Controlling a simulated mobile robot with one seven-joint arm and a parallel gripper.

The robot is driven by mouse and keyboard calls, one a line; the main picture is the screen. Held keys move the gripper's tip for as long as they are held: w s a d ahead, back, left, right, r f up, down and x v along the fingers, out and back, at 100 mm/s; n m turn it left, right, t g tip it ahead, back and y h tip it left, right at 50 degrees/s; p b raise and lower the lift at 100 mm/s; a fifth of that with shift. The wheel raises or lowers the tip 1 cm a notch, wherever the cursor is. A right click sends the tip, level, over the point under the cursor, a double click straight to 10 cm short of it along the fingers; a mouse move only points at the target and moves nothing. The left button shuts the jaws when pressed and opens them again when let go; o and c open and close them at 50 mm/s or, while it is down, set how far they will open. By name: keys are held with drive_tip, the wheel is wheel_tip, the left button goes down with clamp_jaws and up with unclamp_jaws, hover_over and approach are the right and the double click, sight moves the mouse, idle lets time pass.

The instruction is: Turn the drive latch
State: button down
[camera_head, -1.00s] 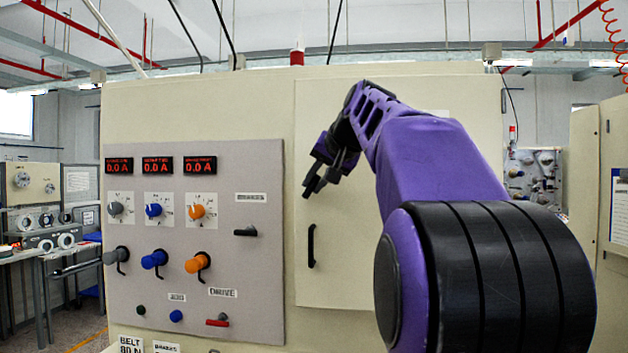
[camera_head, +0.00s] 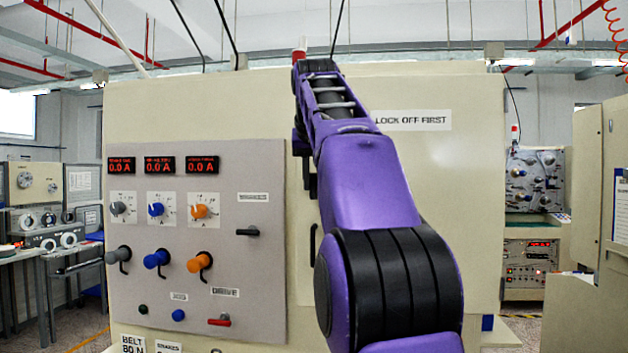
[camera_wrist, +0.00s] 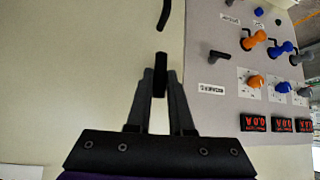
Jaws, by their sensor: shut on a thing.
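The red-handled latch (camera_head: 220,321), which I take to be the drive latch, sits low on the grey panel, its handle lying about level. A label (camera_head: 225,292) that seems to read DRIVE is above it. A black-handled latch (camera_head: 247,232) sits higher; the wrist view also shows it (camera_wrist: 217,56). My gripper (camera_wrist: 159,82) is in front of the cream cabinet face, beside the panel and away from both latches. It is shut on a short black bar (camera_wrist: 161,65); I cannot tell what the bar belongs to. The head view mostly hides my gripper behind my arm.
The panel (camera_head: 270,290) also has several knobs, selector dials (camera_head: 161,209) and red displays (camera_head: 160,165). A black door handle (camera_wrist: 164,14) stands out from the cabinet near my gripper. A sign (camera_head: 412,120) reads LOCK OFF FIRST. Another cabinet (camera_head: 590,230) stands at the right.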

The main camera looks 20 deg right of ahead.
drive_tip(key=shift+f, duration=0.15)
drive_tip(key=c, duration=0.8)
unclamp_jaws()
